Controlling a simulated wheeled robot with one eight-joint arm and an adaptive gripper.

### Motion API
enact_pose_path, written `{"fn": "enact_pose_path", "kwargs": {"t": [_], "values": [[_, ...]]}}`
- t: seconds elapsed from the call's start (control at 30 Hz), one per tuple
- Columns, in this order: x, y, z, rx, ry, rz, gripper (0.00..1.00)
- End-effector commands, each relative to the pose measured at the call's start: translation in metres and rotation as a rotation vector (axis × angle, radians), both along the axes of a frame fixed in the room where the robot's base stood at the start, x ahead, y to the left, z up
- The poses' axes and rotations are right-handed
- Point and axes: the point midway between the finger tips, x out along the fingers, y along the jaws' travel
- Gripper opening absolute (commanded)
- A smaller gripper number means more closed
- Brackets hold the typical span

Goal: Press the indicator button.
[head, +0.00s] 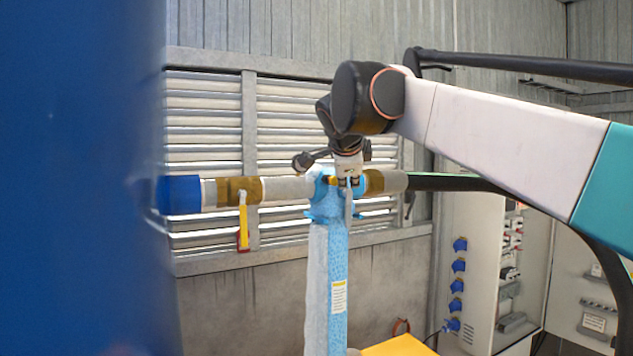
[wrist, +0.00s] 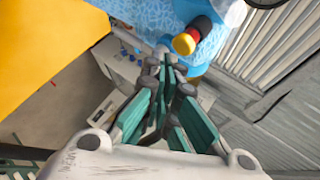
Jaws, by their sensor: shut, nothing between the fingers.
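A small button with a yellow cap, a red ring and a black base (wrist: 190,38) sticks out from a blue fitting (wrist: 160,15) at the top of the wrist view. I take it to be the indicator button. My gripper (wrist: 168,68) has its dark green fingers together and empty. Their tips appear just below and left of the yellow cap, with a visible gap in the picture; the depth between them is hard to tell. In the head view the blue fitting (head: 322,207) tops a blue post, and my wrist is in front of it, partly hiding it.
A horizontal pipe (head: 285,188) with a yellow valve lever (head: 243,220) runs through the fitting. A large blue surface (head: 75,180) fills the left. A louvred wall (head: 205,120) stands behind. An electrical cabinet (head: 475,260) is at right, and a yellow surface (head: 398,347) lies low.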

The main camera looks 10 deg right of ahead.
Motion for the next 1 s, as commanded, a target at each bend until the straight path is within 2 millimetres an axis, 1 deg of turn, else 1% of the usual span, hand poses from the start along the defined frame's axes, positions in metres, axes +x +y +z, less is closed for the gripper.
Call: {"fn": "enact_pose_path", "kwargs": {"t": [1.0], "values": [[0.0103,0.0033,0.0001,0.0,0.0,0.0,0.0]]}}
